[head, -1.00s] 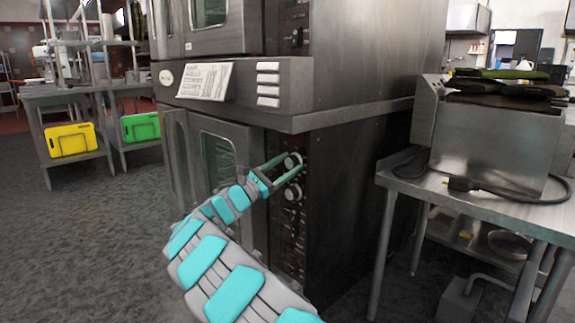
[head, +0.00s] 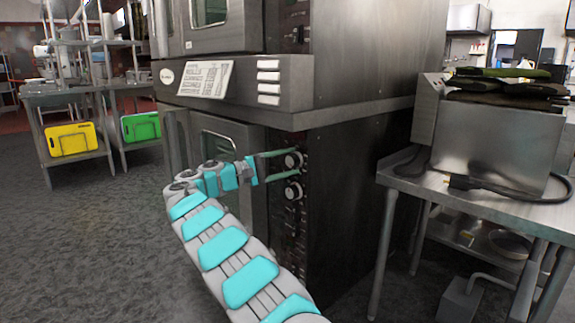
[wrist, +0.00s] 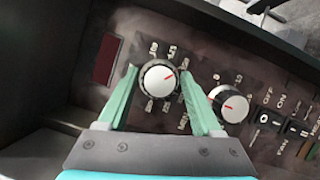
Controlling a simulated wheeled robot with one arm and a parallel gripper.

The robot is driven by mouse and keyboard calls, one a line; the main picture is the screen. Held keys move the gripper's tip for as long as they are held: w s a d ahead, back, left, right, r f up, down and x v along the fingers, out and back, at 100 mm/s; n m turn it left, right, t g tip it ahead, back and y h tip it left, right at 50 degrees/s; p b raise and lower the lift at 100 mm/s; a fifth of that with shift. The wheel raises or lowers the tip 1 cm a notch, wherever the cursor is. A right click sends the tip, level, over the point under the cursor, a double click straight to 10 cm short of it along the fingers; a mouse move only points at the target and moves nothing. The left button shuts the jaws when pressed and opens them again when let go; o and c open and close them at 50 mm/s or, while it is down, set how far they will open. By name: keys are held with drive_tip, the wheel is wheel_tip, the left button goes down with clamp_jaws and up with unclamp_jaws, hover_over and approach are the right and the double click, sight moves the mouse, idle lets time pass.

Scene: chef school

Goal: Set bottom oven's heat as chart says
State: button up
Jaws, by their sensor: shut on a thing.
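The bottom oven (head: 228,137) is the lower steel unit of a stack, with a dark control strip on its right. The printed chart (head: 205,79) is fixed on the panel above its door; its text is too small to read. My gripper (wrist: 158,73) is shut on the upper round dial (wrist: 158,80), one finger on each side. In the head view, my fingers reach this dial (head: 293,160) from the left, one above and one below.
A second dial (wrist: 230,104) sits beside the held one, close to one finger. A dark red display (wrist: 106,60) is on the other side. A steel table (head: 480,190) stands to the right of the oven.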

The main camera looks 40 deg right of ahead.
drive_tip(key=m+y+b, duration=0.1)
drive_tip(key=m, duration=0.2)
drive_tip(key=m+y+b, duration=0.1)
drive_tip(key=m, duration=0.2)
drive_tip(key=shift+f+t+y, duration=0.1)
drive_tip(key=shift+t+y, duration=0.2)
drive_tip(key=shift+t, duration=0.1)
drive_tip(key=m+t+y+b, duration=0.1)
drive_tip(key=m+b, duration=0.2)
drive_tip(key=m, duration=0.1)
drive_tip(key=shift+b, duration=0.4)
drive_tip(key=shift+m+t+y+b, duration=0.3)
drive_tip(key=shift+m+t+b, duration=0.3)
drive_tip(key=shift+m+b, duration=0.1)
drive_tip(key=shift+r, duration=0.2)
drive_tip(key=o, duration=1.1)
drive_tip(key=shift+o, duration=0.2)
drive_tip(key=shift+r, duration=0.1)
